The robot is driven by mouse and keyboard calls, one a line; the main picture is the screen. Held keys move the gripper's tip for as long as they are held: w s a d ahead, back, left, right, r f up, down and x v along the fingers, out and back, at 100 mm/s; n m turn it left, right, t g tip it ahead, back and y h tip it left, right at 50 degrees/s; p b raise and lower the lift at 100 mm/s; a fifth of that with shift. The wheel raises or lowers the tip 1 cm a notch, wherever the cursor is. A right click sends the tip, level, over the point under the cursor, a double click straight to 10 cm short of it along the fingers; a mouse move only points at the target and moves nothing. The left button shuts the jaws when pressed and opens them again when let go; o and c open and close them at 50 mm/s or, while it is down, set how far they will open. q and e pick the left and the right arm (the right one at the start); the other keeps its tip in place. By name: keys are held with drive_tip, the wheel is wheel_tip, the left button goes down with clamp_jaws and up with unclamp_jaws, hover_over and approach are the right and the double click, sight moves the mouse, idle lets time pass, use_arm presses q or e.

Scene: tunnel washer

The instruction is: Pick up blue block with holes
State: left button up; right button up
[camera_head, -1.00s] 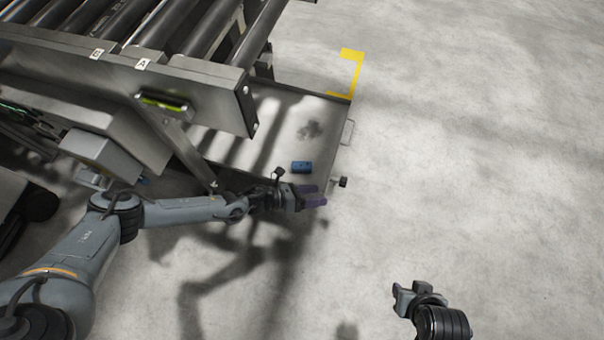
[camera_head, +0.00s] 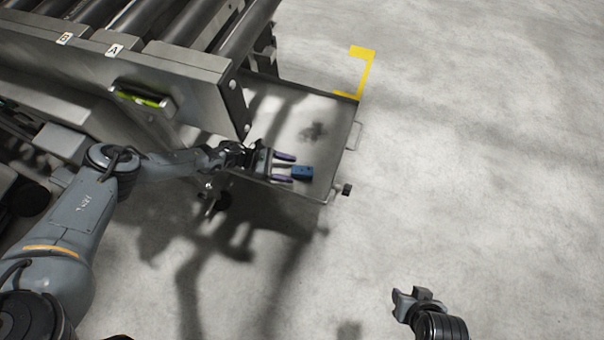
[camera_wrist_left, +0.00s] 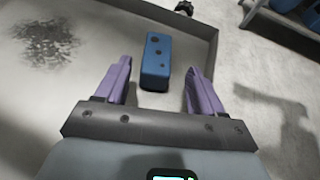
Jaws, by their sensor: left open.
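The blue block with holes (camera_head: 302,173) lies in the metal tray under the roller conveyor, near the tray's front right corner. In the left wrist view the block (camera_wrist_left: 156,62) shows dark round holes on its top face. My left gripper (camera_head: 288,168) is open, with purple fingers pointing at the block. In the left wrist view the block's near end is between and slightly beyond the two fingertips (camera_wrist_left: 162,70), with gaps on both sides. My right gripper (camera_head: 404,299) is at the lower right over bare floor; its fingers are too small and partly hidden to judge.
The shallow tray (camera_head: 338,130) has a raised rim, a side handle and a dark knob (camera_head: 347,189) at its corner. The roller conveyor frame (camera_head: 180,75) stands above and left of it. A dark stain lies on the tray floor. Open concrete floor is to the right.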

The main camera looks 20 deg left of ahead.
sight(297, 169)
use_arm(q)
drive_tip(key=shift+w+d, duration=0.45)
drive_tip(key=shift+w, duration=0.2)
drive_tip(key=shift+d+f+b, duration=0.25)
drive_tip(key=shift+d+b, duration=0.1)
drive_tip(key=shift+b, duration=0.2)
drive_tip(key=d+b, duration=0.1)
drive_tip(key=d+f+b, duration=0.1)
drive_tip(key=shift+d+f, duration=0.25)
drive_tip(key=shift+d, duration=0.1)
drive_tip(key=shift+w+d, duration=0.2)
drive_tip(key=shift+d, duration=0.1)
drive_tip(key=shift+w+d, duration=0.15)
use_arm(e)
drive_tip(key=x, duration=0.3)
drive_tip(key=shift+w+d, duration=0.1)
drive_tip(key=shift+w, duration=0.1)
use_arm(q)
drive_tip(key=shift+a, duration=0.2)
drive_tip(key=c, duration=0.5)
drive_tip(key=shift+d+r, duration=0.1)
drive_tip(key=c, duration=0.6)
use_arm(e)
drive_tip(key=shift+r, duration=0.1)
